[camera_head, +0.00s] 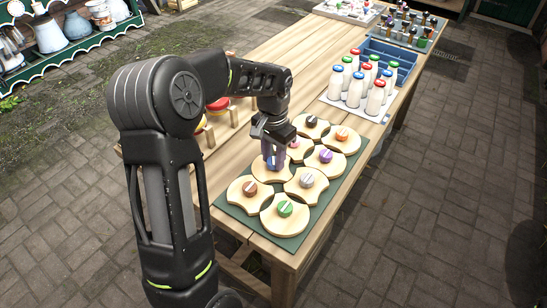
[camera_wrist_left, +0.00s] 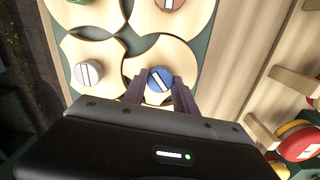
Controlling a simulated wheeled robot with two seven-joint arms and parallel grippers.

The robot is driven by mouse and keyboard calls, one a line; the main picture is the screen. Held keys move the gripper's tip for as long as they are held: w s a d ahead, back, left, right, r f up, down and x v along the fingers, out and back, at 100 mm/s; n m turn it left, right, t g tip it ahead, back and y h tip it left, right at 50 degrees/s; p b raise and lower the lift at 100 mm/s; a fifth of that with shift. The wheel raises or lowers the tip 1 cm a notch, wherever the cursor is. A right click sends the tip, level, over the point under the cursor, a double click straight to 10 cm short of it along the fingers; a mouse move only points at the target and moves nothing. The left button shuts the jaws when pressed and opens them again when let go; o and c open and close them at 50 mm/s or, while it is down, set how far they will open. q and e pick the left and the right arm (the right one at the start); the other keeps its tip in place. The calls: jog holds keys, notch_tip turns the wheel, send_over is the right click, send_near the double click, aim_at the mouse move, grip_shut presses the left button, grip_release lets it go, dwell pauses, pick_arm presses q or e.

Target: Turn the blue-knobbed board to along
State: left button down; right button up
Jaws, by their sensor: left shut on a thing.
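The blue-knobbed board (camera_head: 263,175) is a pale wooden piece on the green mat, in the left column of boards. Its blue knob (camera_wrist_left: 159,78) shows in the left wrist view between my fingers, with a white bar lying diagonally there. My left gripper (camera_head: 272,160) comes down onto this board from above and is shut on the blue knob. In the head view the fingers hide most of the knob. My right gripper is in neither view.
Boards with brown (camera_head: 250,188), green (camera_head: 285,209), grey (camera_head: 307,181) and purple (camera_head: 326,156) knobs sit close around it on the green mat (camera_head: 236,212). White bottles (camera_head: 354,92) with red, blue and green caps stand farther back, beside a blue crate (camera_head: 400,58).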

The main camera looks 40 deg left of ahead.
aim_at(274, 160)
pick_arm(q)
jog(key=m, duration=0.3)
jog(key=shift+m, duration=2.3)
jog(key=c, duration=1)
grip_release()
jog(key=shift+o, duration=0.2)
jog(key=shift+r+b, duration=0.5)
jog(key=shift+r, duration=3.4)
